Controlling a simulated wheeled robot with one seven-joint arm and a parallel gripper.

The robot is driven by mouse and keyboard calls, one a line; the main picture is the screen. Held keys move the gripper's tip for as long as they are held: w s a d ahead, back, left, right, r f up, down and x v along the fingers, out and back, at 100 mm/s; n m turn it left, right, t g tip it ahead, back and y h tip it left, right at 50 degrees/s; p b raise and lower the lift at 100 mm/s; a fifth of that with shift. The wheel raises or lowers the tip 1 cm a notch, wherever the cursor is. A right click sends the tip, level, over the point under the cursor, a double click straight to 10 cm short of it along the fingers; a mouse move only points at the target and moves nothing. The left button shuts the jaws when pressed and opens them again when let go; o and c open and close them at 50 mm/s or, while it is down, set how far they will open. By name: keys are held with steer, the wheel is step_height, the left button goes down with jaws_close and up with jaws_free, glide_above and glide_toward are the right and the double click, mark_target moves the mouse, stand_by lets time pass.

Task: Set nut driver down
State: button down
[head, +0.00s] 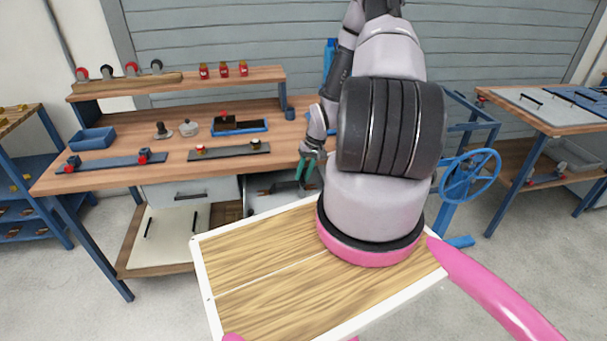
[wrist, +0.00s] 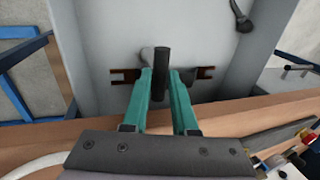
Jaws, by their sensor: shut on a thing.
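My gripper (wrist: 162,78) has teal fingers, seen close in the wrist view. They are shut on a dark cylindrical thing, which I take to be the nut driver (wrist: 161,60); its dark end stands out past the fingertips. In the head view my gripper (head: 306,170) is small, in front of the workbench's front edge and near an open grey drawer (head: 262,204). The nut driver cannot be made out clearly there.
The wooden workbench (head: 85,178) carries a blue bin (head: 92,139), dark strips with red knobs, and a blue-edged tray (head: 240,128). A blue handwheel (head: 470,172) stands right of my arm. My own wood-topped deck fills the foreground.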

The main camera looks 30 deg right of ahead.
steer(key=shift+f, duration=0.1)
steer(key=c, duration=0.7)
jaws_free()
steer(key=v, duration=1.2)
steer(key=shift+r, duration=0.25)
